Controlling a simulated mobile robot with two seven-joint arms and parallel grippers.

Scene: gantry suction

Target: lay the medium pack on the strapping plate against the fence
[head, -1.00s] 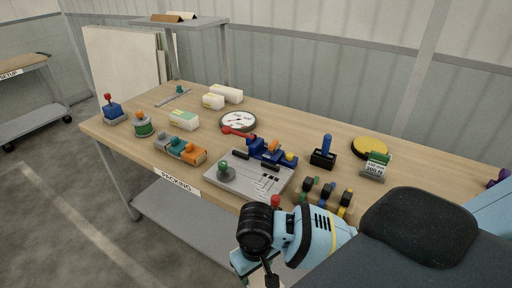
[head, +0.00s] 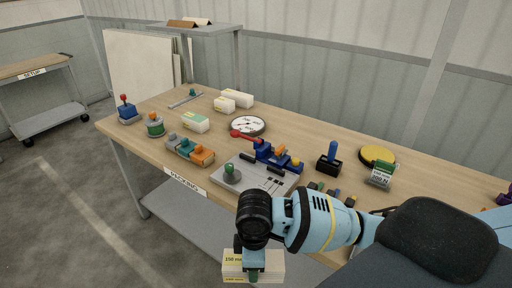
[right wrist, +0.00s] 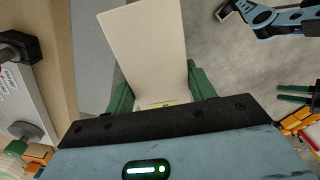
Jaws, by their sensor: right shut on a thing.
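My right gripper (head: 253,262) is shut on a cream pack (head: 268,266) with a yellow label reading "150 mm". It holds the pack off the table, in front of the near edge. In the right wrist view the pack (right wrist: 147,45) sticks out from between the green fingers (right wrist: 162,92). The grey plate (head: 250,178) lies on the table behind the gripper and apart from the pack. It bears a green knob, dark blocks and a blue tool with a red lever; I cannot tell which part is the fence. A pale blue arm part (right wrist: 275,20) shows at the wrist view's upper right.
A black holder with a blue handle (head: 330,160) and a yellow disc (head: 378,156) stand to the right.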

